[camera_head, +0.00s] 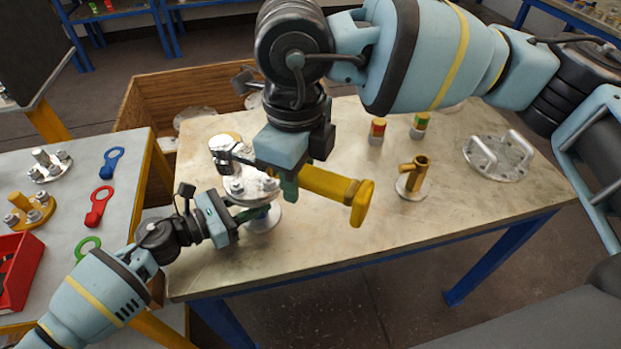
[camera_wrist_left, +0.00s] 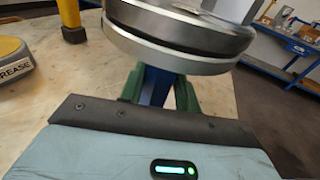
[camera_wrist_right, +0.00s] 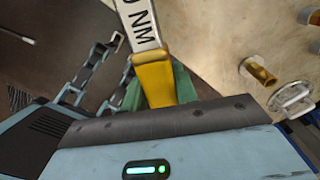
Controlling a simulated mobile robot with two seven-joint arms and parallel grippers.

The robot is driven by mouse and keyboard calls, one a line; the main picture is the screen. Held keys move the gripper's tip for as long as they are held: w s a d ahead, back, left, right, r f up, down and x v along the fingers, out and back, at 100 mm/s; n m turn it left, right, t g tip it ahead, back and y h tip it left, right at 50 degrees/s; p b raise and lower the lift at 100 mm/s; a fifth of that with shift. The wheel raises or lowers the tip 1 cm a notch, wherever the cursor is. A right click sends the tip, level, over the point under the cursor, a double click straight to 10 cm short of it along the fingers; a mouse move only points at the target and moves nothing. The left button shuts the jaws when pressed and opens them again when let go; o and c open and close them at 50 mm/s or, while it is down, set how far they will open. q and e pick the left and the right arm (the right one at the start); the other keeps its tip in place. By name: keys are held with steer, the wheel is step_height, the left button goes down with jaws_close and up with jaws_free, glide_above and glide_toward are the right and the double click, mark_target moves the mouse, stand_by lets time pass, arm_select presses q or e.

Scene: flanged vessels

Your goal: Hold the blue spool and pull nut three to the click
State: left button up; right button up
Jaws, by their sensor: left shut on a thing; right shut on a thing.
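The spool (camera_head: 262,220) stands on the table, with silver flanges and bolts on top. In the left wrist view its blue neck (camera_wrist_left: 156,86) shows below two silver flanges (camera_wrist_left: 175,42) with a dark layer between them. My left gripper (camera_wrist_left: 158,92) is shut around this neck, green pads on either side. My right gripper (camera_wrist_right: 158,90) is shut on a yellow handle of a torque wrench (camera_head: 335,188), marked "NM" in the right wrist view. The wrench lies across above the flange. My right wrist hides part of it, and I cannot tell which nut it meets.
A brass fitting (camera_head: 412,180), two small red and green topped containers (camera_head: 377,130) and a plate with two handles (camera_head: 498,156) stand on the table's right. Ring tools (camera_head: 98,207), flanges and a red bin (camera_head: 18,268) occupy the left table. The front right of the main table is clear.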

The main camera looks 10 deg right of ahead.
steer(key=shift+a+r+m, duration=0.3)
steer(key=shift+r+m, duration=0.1)
steer(key=shift+m, duration=0.2)
steer(key=shift+f, duration=0.15)
steer(key=shift+f, duration=2.2)
steer(key=shift+f, duration=0.2)
steer(key=shift+f, duration=0.35)
steer(key=shift+f, duration=0.7)
steer(key=shift+s, duration=0.1)
